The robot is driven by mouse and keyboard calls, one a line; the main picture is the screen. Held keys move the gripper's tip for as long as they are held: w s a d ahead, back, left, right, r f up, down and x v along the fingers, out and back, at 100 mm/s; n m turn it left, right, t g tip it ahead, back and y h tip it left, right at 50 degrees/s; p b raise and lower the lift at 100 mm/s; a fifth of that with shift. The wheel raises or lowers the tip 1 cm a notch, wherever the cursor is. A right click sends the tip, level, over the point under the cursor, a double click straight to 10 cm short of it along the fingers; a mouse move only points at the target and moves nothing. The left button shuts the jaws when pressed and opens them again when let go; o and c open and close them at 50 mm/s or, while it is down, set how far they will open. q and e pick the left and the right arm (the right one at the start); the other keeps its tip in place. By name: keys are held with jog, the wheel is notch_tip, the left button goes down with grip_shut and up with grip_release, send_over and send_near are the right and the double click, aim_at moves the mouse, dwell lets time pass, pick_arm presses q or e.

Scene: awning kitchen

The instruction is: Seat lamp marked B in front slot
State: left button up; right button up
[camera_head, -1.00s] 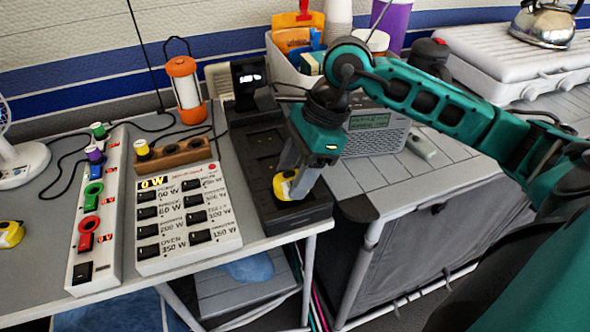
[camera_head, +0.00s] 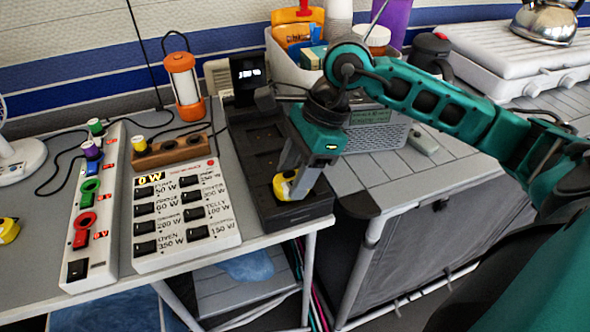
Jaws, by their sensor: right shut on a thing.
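My right gripper (camera_head: 293,183) points down over the front end of the black dock (camera_head: 262,165). It is shut on a small yellow and white lamp (camera_head: 284,186). The lamp sits low at the dock's front slot, slightly tilted, with the fingers partly covering it. I cannot tell whether it touches the slot floor, and I cannot read a mark on it. The slots behind it show as dark recesses. A similar yellow lamp (camera_head: 8,231) lies on the table at the far left. My left gripper is not in view.
A lit display (camera_head: 249,74) stands at the dock's back. Left of the dock are a white switch panel (camera_head: 190,222), a wooden block (camera_head: 172,152), a power strip (camera_head: 90,262) and an orange lantern (camera_head: 186,85). A grey radio (camera_head: 378,135) stands to the right. The table's front edge is close.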

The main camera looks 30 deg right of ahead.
jog(key=shift+f+b, duration=0.3)
jog(key=shift+b, duration=0.3)
dwell(0.7)
jog(key=o, duration=1)
jog(key=shift+o, duration=0.5)
jog(key=shift+o, duration=0.9)
jog(key=shift+r+p, duration=2.3)
jog(key=shift+r, duration=1.25)
